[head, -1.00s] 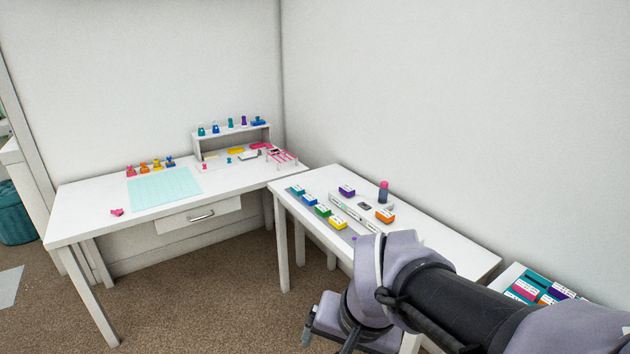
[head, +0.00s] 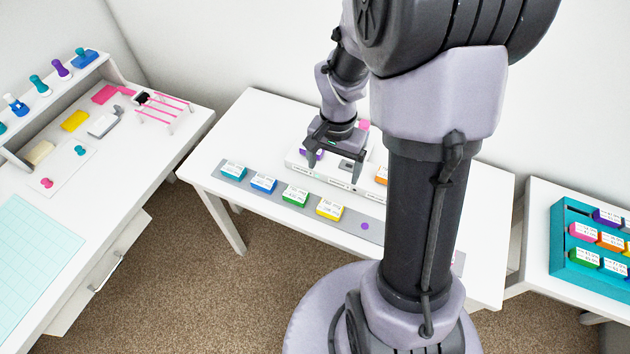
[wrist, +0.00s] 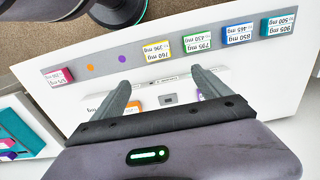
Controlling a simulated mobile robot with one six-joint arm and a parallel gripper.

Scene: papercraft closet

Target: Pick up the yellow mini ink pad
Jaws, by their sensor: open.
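The yellow mini ink pad (head: 330,208) sits on the grey strip along the table's front edge, right of the green pad (head: 296,194). In the wrist view the yellow pad (wrist: 157,51) lies beyond the fingertips, roughly ahead of the gap between them. My gripper (head: 334,168) is open and empty over the white raised bar behind the strip. It points down, its fingers (wrist: 160,80) spread and apart from the yellow pad.
Teal (head: 233,170) and blue (head: 264,183) pads share the strip. A purple dot (head: 365,226) lies right of the yellow pad. A pink pad (wrist: 58,77) stands at the strip's far end. Orange (head: 381,175) and purple (head: 312,155) pads are behind. A teal rack (head: 572,258) stands right.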

